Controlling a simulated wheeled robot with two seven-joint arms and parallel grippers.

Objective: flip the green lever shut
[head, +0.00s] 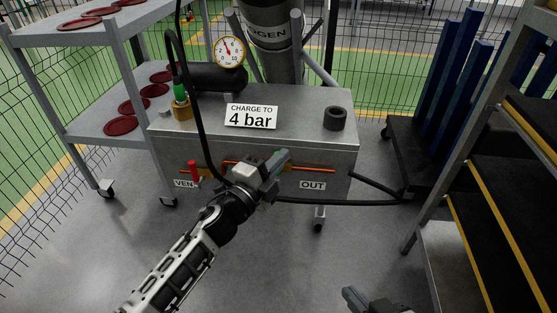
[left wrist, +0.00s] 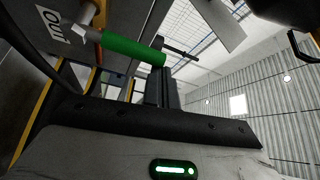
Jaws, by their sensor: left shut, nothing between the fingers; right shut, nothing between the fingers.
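The green lever (left wrist: 132,49) shows in the left wrist view as a green sleeve on a metal arm, beside the OUT label (left wrist: 47,25). Its free end is right at the tips of my left gripper (left wrist: 158,80); I cannot tell whether they touch. In the head view my left gripper (head: 280,158) is shut at the front of the steel cart (head: 335,155), left of the OUT label (head: 312,185), and hides most of the lever. My right gripper (head: 352,298) is shut and empty at the bottom edge, well away from the cart.
A gauge (head: 228,51), a brass valve (head: 181,109) with a green top and a black hose (head: 190,85) are at upper left. A shelf trolley (head: 85,98) stands left, a stepped rack (head: 485,170) right. The floor in front is clear.

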